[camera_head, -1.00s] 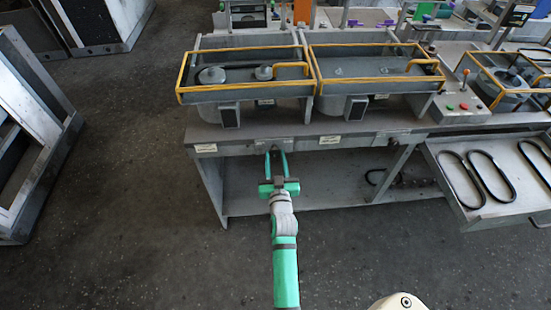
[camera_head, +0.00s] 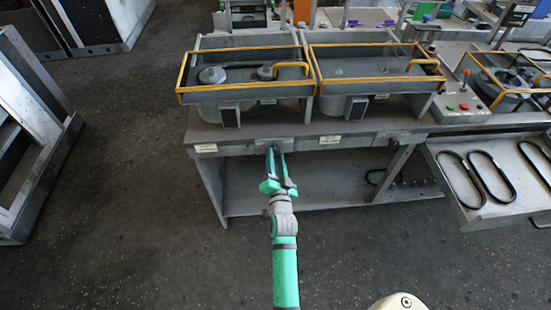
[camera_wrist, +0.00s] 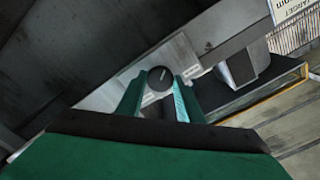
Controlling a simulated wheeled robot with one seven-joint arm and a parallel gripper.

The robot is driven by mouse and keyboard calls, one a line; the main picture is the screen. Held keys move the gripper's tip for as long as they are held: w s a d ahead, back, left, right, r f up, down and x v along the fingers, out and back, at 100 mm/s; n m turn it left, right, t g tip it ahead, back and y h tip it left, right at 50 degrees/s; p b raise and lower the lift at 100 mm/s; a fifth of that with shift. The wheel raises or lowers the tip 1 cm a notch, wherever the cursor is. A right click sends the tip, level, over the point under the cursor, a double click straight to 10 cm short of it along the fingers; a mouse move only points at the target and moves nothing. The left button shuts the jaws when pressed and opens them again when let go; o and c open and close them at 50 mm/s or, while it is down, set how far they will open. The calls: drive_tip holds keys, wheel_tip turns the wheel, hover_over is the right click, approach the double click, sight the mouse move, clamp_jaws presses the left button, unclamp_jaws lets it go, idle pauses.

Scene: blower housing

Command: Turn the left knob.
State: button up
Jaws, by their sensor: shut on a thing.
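The left knob (camera_wrist: 160,78) is a small dark round knob with a light pointer line, set on a pale plate in the wrist view. My gripper (camera_wrist: 158,90) has its two green fingers on either side of the knob and is shut on it. In the head view my gripper (camera_head: 277,150) reaches up to the front edge of the grey workbench (camera_head: 260,140), below the left housing unit. The gripper is rolled to a tilt there. The knob itself cannot be made out in the head view, as the fingers cover that spot.
Two yellow-railed housing units (camera_head: 245,93) stand on the bench. An open drawer (camera_head: 505,212) with several black belts juts out at the right. A grey cabinet (camera_head: 30,140) stands at the left. The floor (camera_head: 150,220) between is clear.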

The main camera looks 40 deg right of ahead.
idle(0.6)
drive_tip(key=o, duration=1.1)
drive_tip(key=shift+m, duration=0.3)
drive_tip(key=shift+c, duration=0.2)
drive_tip(key=v, duration=1.1)
drive_tip(key=shift+d, duration=0.1)
